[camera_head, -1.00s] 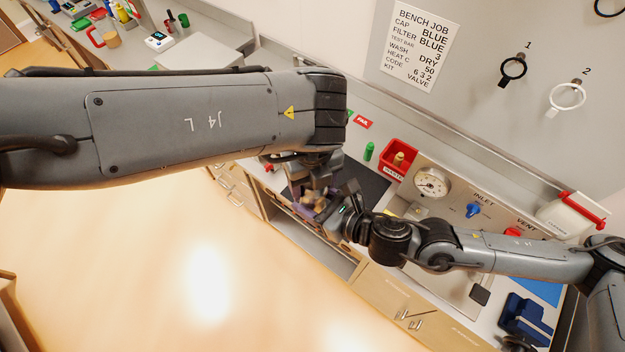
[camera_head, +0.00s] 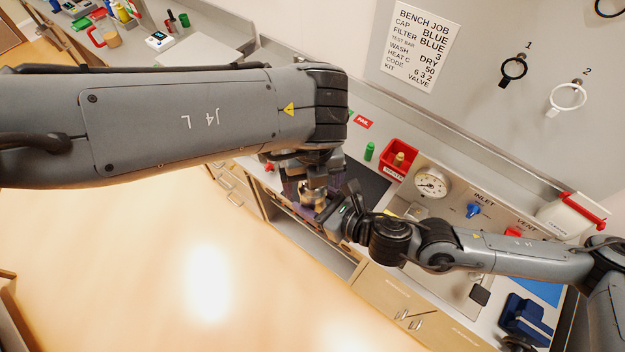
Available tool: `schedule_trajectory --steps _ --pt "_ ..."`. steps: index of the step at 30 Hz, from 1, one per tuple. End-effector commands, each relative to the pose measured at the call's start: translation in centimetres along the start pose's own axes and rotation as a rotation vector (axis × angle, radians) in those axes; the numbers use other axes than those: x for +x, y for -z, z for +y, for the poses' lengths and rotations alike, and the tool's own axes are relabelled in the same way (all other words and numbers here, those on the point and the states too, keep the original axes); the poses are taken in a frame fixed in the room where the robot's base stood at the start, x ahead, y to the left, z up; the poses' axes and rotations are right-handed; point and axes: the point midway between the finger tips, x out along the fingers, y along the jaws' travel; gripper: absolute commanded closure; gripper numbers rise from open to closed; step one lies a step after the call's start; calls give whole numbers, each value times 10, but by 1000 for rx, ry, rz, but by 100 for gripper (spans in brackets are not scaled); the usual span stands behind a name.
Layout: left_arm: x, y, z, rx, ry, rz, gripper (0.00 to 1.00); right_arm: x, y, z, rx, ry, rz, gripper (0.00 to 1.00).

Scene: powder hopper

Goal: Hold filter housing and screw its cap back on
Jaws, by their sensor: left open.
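My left gripper (camera_head: 314,200) hangs below my large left arm, over the front edge of the bench, and is open. Small tan and brownish parts show between and beside its fingers, too small to name surely. My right gripper (camera_head: 346,212) comes in from the right and reaches to the same spot, close beside the left one. Its fingertips are hidden, so I cannot tell if it is shut or on what. I cannot make out the filter housing or its cap clearly; the grippers and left arm cover that spot.
A dark mat (camera_head: 366,180) lies behind the grippers. A green cylinder (camera_head: 369,151) and a red bin (camera_head: 398,158) stand behind it. A gauge panel (camera_head: 431,183) with blue and red knobs is at the right. A dark blue fixture (camera_head: 526,320) sits at the lower right.

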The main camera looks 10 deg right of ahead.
Motion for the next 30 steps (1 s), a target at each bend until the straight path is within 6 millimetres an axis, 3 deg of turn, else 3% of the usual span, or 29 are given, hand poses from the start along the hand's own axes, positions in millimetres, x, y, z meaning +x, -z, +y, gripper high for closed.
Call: schedule_trajectory --steps 10,24,30 --pt "-37 -1 0 -1 1 -2 10 0 -2 0 0 0 -3 100" --pt "-40 -6 6 -22 -16 -26 14 0 -2 0 0 0 -3 100" --pt "-62 -18 11 -126 -46 -104 14 0 -2 0 0 0 -3 100"
